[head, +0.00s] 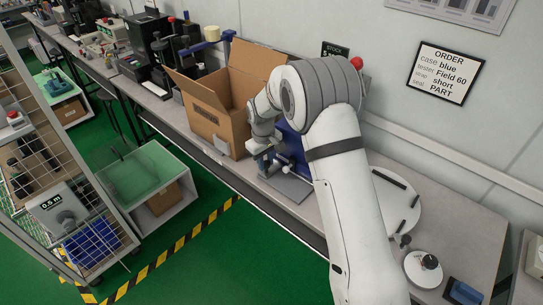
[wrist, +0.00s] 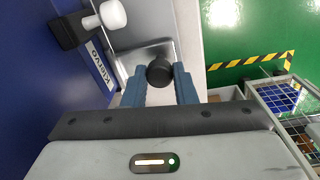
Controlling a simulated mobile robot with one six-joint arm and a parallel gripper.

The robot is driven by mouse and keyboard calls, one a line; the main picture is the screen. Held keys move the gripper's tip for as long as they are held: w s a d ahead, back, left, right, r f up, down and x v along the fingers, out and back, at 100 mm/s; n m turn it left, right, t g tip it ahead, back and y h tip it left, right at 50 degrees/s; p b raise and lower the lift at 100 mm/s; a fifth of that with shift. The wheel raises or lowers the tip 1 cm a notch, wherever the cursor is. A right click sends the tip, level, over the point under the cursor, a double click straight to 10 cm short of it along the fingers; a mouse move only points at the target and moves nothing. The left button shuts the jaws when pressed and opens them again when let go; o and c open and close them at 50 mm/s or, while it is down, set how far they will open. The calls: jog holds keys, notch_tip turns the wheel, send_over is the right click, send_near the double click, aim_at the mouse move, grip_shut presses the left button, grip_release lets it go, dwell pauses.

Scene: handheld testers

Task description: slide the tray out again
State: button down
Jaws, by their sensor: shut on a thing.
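A blue machine (head: 290,147) stands on the bench, partly hidden behind my arm. It fills the left of the wrist view (wrist: 40,70), with a label and a white-knobbed lever (wrist: 112,15). A grey metal tray or plate (head: 288,186) lies low at its front; part of it shows in the wrist view (wrist: 133,57). My gripper (wrist: 159,75) has its blue fingers on both sides of a round black knob (wrist: 160,71) and is shut on it. The knob is in front of the tray; how they join is hidden. How far the tray is out I cannot tell.
An open cardboard box (head: 217,115) stands just left of the machine. A white round disc (head: 395,200) with dark bars lies on the bench to the right of my arm. The bench's front edge is close to the tray, with green floor (head: 220,225) beyond.

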jog(key=s+a, duration=0.5)
jog(key=s, duration=0.1)
jog(key=shift+s+b, duration=0.15)
jog(key=shift+b, duration=0.3)
jog(key=c, duration=1.3)
grip_release()
jog(key=shift+s, duration=0.1)
jog(key=shift+o, duration=0.6)
notch_tip(320, 180, up, 8)
jog(key=shift+a, duration=0.15)
jog(key=shift+f, duration=0.1)
